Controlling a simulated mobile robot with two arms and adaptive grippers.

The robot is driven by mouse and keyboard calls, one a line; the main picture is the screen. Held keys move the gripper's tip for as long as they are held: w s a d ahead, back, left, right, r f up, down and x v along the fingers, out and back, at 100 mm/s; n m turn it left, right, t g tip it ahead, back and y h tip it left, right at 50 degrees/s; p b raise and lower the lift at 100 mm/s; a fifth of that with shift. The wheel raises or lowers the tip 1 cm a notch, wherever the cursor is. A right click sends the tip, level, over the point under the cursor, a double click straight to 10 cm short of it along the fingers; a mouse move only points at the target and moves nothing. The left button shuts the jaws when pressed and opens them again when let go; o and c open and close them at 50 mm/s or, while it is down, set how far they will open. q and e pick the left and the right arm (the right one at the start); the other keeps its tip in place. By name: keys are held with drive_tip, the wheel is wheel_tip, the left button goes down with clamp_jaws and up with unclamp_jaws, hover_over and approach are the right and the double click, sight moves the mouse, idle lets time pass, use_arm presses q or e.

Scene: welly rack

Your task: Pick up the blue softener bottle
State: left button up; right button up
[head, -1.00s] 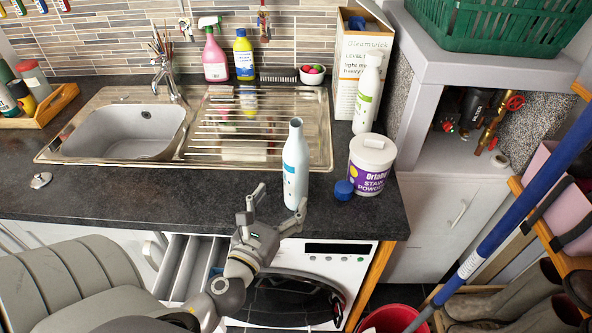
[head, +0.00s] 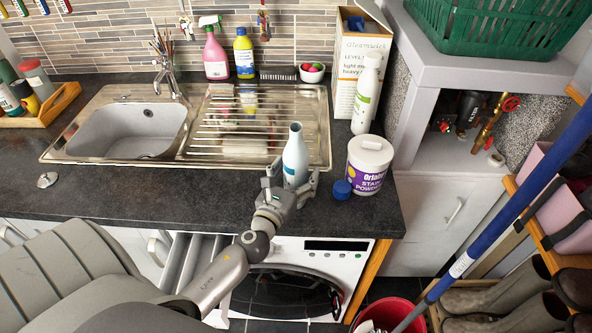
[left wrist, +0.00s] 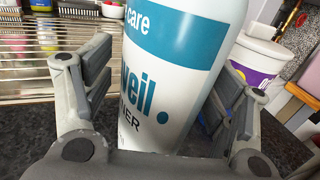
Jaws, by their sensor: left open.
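The softener bottle (head: 295,157) is pale blue-white with a blue label band and stands on the dark worktop near its front edge. My left gripper (head: 293,177) is around its lower part, with one finger on each side. In the left wrist view the bottle (left wrist: 185,70) fills the space between the fingers of my open left gripper (left wrist: 165,90). A gap shows at the left finger; contact at the right finger is hard to tell. The bottle's base is hidden by the gripper. My right gripper is not in view.
A white stain powder tub (head: 368,165) and a blue cap (head: 342,189) stand close to the right of the bottle. A white bottle (head: 366,98) and a cardboard box (head: 357,62) are behind. The sink drainer (head: 225,150) lies behind left.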

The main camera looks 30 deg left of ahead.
use_arm(q)
drive_tip(key=shift+s, duration=0.1)
drive_tip(key=shift+c, duration=0.5)
drive_tip(key=c, duration=1.2)
drive_tip(key=shift+c, duration=0.2)
drive_tip(key=shift+r, duration=0.2)
